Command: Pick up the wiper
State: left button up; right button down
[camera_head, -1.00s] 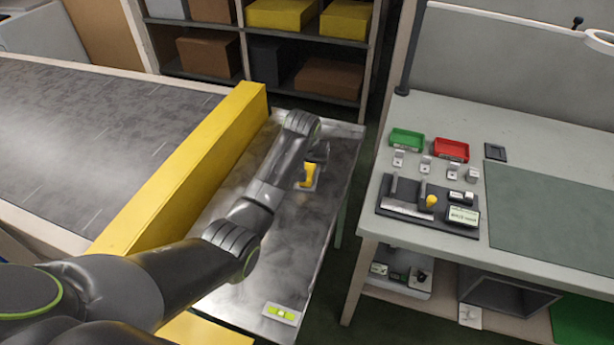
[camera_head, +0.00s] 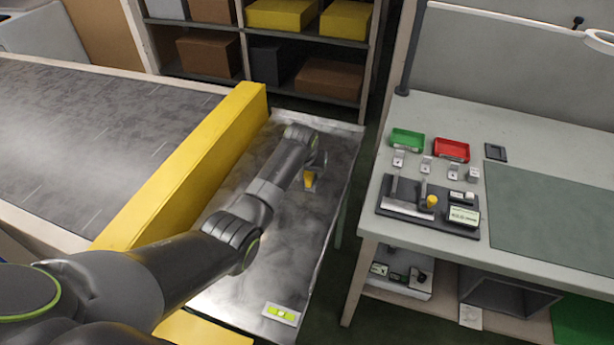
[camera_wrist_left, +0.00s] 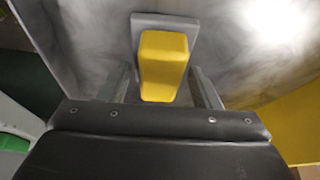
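The wiper has a yellow block handle (camera_head: 309,180) on a grey base and sits on the metal table in the head view. In the left wrist view its yellow handle (camera_wrist_left: 162,62) is centred, with the grey base (camera_wrist_left: 190,28) behind it. My left gripper (camera_wrist_left: 163,88) is open, with one finger on each side of the handle and a visible gap on both sides. In the head view my left gripper (camera_head: 318,162) is just over the wiper and partly hides it. My right gripper is not in view.
The metal table (camera_head: 290,240) is mostly bare, with a small card with a yellow-green mark (camera_head: 281,314) at its front. A yellow rail (camera_head: 185,170) and conveyor (camera_head: 90,130) lie to the left. A workbench (camera_head: 400,115) with trays and tools stands right.

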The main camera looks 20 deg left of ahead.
pick_arm(q)
jog(key=c, duration=0.5)
notch_tip(320, 180, up, 10)
dwell(0.3)
